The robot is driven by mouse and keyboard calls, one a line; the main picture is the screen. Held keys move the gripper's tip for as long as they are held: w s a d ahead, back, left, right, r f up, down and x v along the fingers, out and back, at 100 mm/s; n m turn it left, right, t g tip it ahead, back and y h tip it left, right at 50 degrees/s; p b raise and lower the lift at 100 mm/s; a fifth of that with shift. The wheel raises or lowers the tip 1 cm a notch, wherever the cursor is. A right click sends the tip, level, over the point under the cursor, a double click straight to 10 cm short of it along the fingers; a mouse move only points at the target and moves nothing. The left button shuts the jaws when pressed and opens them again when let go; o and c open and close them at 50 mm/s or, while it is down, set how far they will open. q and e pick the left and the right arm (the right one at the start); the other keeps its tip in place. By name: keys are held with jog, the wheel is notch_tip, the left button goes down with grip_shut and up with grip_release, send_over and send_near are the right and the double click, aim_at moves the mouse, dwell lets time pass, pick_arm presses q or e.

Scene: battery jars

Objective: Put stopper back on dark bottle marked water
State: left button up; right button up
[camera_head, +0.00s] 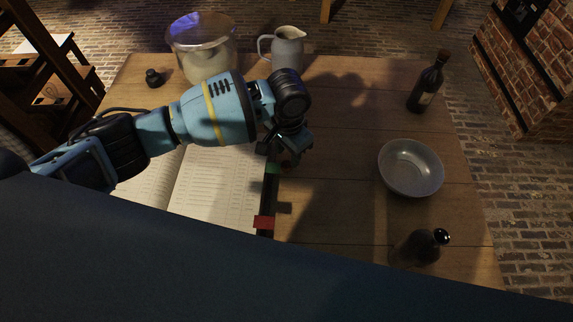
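A dark bottle (428,88) with a pale label stands upright at the back right; its top looks reddish-brown and the label is too small to read. A second dark bottle (420,248) with a shiny round top is at the front right, partly lost in shadow. A small black stopper-like object (154,78) sits at the back left, though I cannot tell for sure what it is. My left gripper (288,152) hangs over the middle of the table, beside the open book and apart from both bottles. Its fingers are dark and small, and whether they hold anything is unclear. My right gripper is out of view.
A glass jar (205,40) and a grey jug (287,50) stand at the back. A grey bowl (410,168) is on the right. An open book (215,190) lies left of a dark rod with red (263,222) and green bands. The table (345,125) is bare between jug and bowl.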

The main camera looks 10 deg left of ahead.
aim_at(286, 165)
pick_arm(q)
notch_tip(286, 165, down, 5)
jog(key=shift+a+r, duration=0.15)
jog(key=shift+r, duration=0.05)
jog(key=shift+c, duration=0.5)
jog(key=c, duration=0.7)
jog(key=shift+r, duration=0.1)
notch_tip(286, 165, up, 10)
jog(key=shift+f+p, duration=0.1)
jog(key=shift+p, duration=0.4)
